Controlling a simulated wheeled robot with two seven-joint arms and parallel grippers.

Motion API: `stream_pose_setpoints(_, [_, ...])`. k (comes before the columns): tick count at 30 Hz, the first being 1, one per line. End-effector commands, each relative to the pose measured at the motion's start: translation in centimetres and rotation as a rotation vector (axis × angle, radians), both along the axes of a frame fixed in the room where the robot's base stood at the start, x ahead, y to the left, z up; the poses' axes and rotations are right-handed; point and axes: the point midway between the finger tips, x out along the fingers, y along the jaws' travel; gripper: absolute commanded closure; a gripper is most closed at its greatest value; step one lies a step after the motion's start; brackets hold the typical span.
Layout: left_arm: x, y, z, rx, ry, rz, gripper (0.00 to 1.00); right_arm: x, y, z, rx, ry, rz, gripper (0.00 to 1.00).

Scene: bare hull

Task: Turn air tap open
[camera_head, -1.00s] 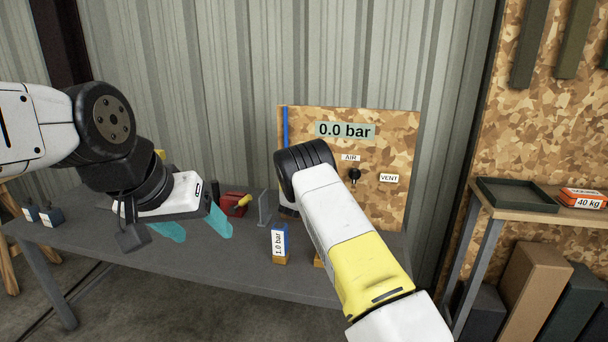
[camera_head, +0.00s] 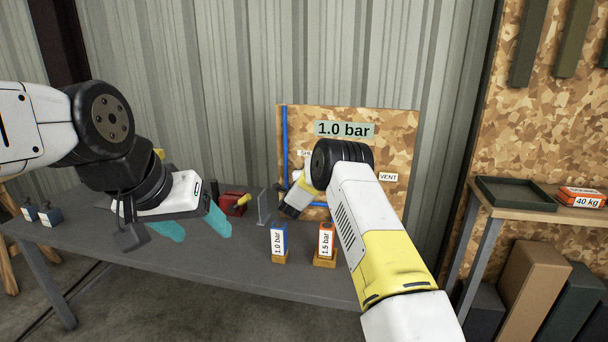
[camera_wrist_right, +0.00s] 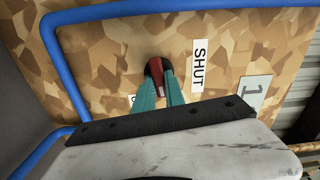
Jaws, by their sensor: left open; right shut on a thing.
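The pressure board (camera_head: 398,135) stands upright at the back of the bench. Its readout (camera_head: 345,129) shows 1.0 bar. In the right wrist view, my right gripper (camera_wrist_right: 158,90) has its teal fingers shut on a red and black tap handle (camera_wrist_right: 155,67) beside the SHUT label (camera_wrist_right: 199,65). A second label there is mostly covered by the fingers. In the head view my right arm covers the tap, the fingertips and the board's middle. My left gripper (camera_head: 192,227) is open and empty over the left part of the bench.
A blue-topped 1.0 bar block (camera_head: 279,238) and an orange-topped 1.5 bar block (camera_head: 326,240) stand on the bench before the board. A red device (camera_head: 232,204) sits near my left gripper. A VENT label (camera_head: 388,177) and a blue pipe (camera_head: 285,140) are on the board.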

Motion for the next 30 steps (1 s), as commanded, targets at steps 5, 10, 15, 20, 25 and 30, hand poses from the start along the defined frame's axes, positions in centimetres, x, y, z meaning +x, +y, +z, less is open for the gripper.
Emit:
stream_pose_setpoints(5, [0.00, 0.00, 0.00, 0.000, 0.000, 0.000, 0.33, -0.01, 0.01, -0.14, 0.085, -0.022, 0.001, 1.00])
stream_pose_setpoints(10, [0.00, 0.00, 0.00, 0.000, 0.000, 0.000, 0.33, -0.02, 0.04, -0.16, 0.133, -0.037, 0.001, 1.00])
stream_pose_setpoints(15, [0.00, 0.00, 0.00, 0.000, 0.000, 0.000, 0.33, -0.02, 0.04, -0.17, 0.154, -0.043, 0.001, 1.00])
stream_pose_setpoints(20, [0.00, 0.00, 0.00, 0.000, 0.000, 0.000, 0.33, -0.01, 0.06, -0.18, 0.158, -0.044, 0.001, 1.00])
stream_pose_setpoints(25, [0.00, 0.00, 0.00, 0.000, 0.000, 0.000, 0.33, -0.02, 0.06, -0.18, 0.158, -0.043, 0.001, 1.00])
stream_pose_setpoints(30, [0.00, 0.00, 0.00, 0.000, 0.000, 0.000, 0.33, -0.02, 0.06, -0.18, 0.158, -0.043, 0.001, 0.64])
